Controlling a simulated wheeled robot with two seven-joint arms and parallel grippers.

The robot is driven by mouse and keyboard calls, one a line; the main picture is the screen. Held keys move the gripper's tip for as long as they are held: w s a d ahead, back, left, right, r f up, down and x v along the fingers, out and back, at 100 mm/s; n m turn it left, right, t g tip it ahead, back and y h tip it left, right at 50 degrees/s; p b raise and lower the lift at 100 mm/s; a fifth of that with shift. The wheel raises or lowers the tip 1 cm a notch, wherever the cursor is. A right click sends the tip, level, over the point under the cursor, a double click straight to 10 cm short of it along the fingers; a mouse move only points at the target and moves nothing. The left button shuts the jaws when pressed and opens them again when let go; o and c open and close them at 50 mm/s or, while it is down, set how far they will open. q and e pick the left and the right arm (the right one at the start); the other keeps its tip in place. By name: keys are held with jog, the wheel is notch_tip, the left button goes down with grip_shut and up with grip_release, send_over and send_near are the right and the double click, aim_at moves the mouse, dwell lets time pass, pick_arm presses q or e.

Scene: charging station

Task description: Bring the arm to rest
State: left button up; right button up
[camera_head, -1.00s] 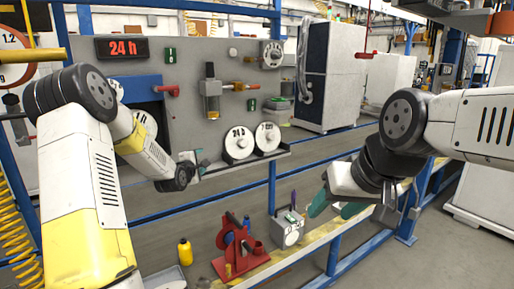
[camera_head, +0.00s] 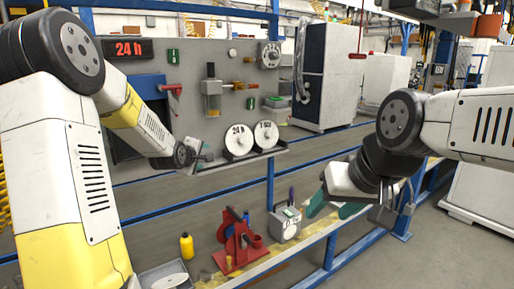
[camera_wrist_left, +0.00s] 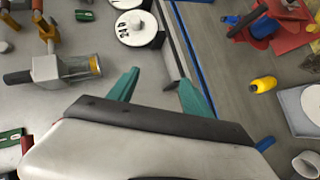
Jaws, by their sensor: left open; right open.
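My left arm comes in from the left in the head view, and its gripper (camera_head: 203,157) is in front of the grey panel, left of two white dials. In the left wrist view the teal fingers of my left gripper (camera_wrist_left: 158,92) are apart with nothing between them. My right gripper (camera_head: 332,203) hangs in the head view at the right, above the rail. Its teal fingers are apart and hold nothing that I can see.
The grey panel (camera_head: 215,110) carries a red 24 h display (camera_head: 129,49) and two round dials (camera_head: 239,141). A red stand (camera_head: 238,246), a yellow bottle (camera_head: 186,246) and a grey box (camera_head: 285,224) stand below. A blue rail (camera_head: 334,246) runs at the front right.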

pick_arm(q)
jog(key=s+d+r+m+g, duration=0.1)
jog(key=s+m, duration=0.3)
jog(key=s, duration=0.8)
jog(key=s+d+r+m+g, duration=0.2)
jog(key=s+m, duration=0.3)
jog(key=s, duration=0.8)
jog(key=s+d+r+m+g, duration=0.2)
jog(key=s+m+g, duration=0.2)
jog(key=s, duration=0.9)
jog(key=shift+s+d+m+h, duration=0.2)
jog(key=shift+m+h, duration=0.1)
jog(key=shift+m, duration=0.4)
